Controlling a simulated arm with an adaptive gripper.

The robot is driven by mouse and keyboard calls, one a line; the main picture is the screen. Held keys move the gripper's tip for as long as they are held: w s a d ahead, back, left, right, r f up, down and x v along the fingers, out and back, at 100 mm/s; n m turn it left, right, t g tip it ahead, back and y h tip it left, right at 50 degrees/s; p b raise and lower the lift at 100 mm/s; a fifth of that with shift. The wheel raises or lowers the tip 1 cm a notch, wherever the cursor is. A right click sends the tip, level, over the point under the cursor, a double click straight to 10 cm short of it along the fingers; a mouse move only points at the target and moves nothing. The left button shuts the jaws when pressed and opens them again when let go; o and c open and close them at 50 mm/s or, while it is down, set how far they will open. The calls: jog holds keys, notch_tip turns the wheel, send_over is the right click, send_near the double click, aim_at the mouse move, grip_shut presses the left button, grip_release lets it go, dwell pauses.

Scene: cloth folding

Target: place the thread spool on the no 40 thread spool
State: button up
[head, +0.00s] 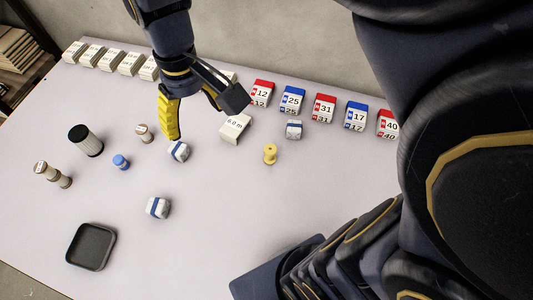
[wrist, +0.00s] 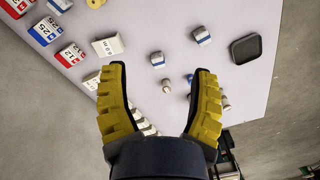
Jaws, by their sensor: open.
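A yellow thread spool (head: 270,154) stands upright on the table right of centre in the head view; it also shows at the top edge of the wrist view (wrist: 96,3). A small pale brown spool (head: 144,133) stands left of my gripper. More pale brown spools (head: 63,181) stand close together at the far left; their markings are too small to read. A blue spool (head: 121,162) stands between them. A red and white block marked 40 (head: 389,124) is at the right. My gripper (head: 205,122) is open and empty above the table, its yellow fingers wide apart in the wrist view (wrist: 160,69).
Blue and white striped pieces (head: 179,151) (head: 158,208) and a white box (head: 235,128) lie mid-table. A dark cylinder (head: 86,140) and black tray (head: 91,246) are left. Numbered blocks (head: 292,99) and white stacks (head: 130,63) line the back. The front middle is clear.

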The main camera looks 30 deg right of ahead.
jog(key=s+d+f+m+g, duration=0.1)
jog(key=s+d+m, duration=0.2)
jog(key=s, duration=1.2)
jog(key=d, duration=0.2)
jog(key=shift+d, duration=0.3)
